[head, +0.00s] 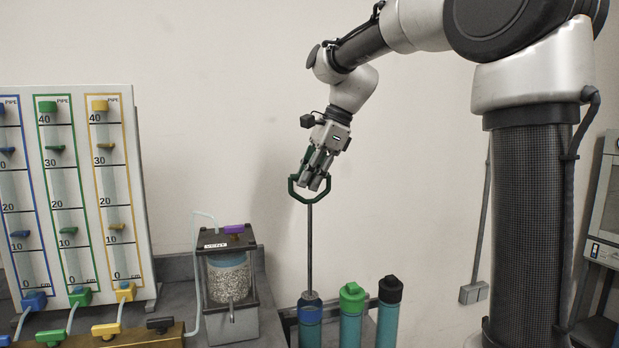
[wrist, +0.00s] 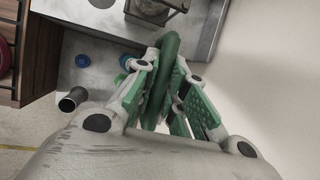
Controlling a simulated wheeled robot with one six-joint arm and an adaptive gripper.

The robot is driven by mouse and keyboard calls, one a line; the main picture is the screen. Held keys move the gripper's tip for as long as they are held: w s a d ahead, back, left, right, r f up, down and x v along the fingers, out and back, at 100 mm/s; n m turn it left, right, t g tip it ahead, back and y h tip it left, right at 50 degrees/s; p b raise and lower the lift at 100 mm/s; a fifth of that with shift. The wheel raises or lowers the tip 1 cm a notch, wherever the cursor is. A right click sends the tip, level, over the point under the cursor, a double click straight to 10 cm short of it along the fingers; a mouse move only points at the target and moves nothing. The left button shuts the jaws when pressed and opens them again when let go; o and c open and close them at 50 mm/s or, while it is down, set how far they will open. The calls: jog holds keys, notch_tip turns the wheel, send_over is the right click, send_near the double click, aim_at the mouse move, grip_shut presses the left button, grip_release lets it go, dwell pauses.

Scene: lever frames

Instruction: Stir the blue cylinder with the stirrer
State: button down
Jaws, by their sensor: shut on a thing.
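My gripper (head: 314,181) is shut on the green loop handle of the stirrer (head: 309,240). The stirrer's grey rod hangs upright from the handle. Its lower end meets the open top of the blue cylinder (head: 310,314), a teal tube with a blue collar; the tip is hidden and appears to be inside the mouth. In the wrist view the green handle (wrist: 165,72) shows edge-on between the fingers. The rod is not clear there.
A green-capped cylinder (head: 351,318) and a black-capped one (head: 389,312) stand just right of the blue cylinder. A vent jar (head: 229,277) stands to the left, with a panel of coloured pipe gauges (head: 76,195) further left. The wall behind is bare.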

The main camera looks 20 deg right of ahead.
aim_at(314, 199)
jog(key=shift+f, duration=3.75)
notch_tip(314, 199, down, 8)
jog(key=shift+r, duration=0.25)
jog(key=shift+f, duration=0.15)
jog(key=shift+f, duration=3.6)
notch_tip(314, 199, up, 8)
jog(key=shift+f, duration=0.25)
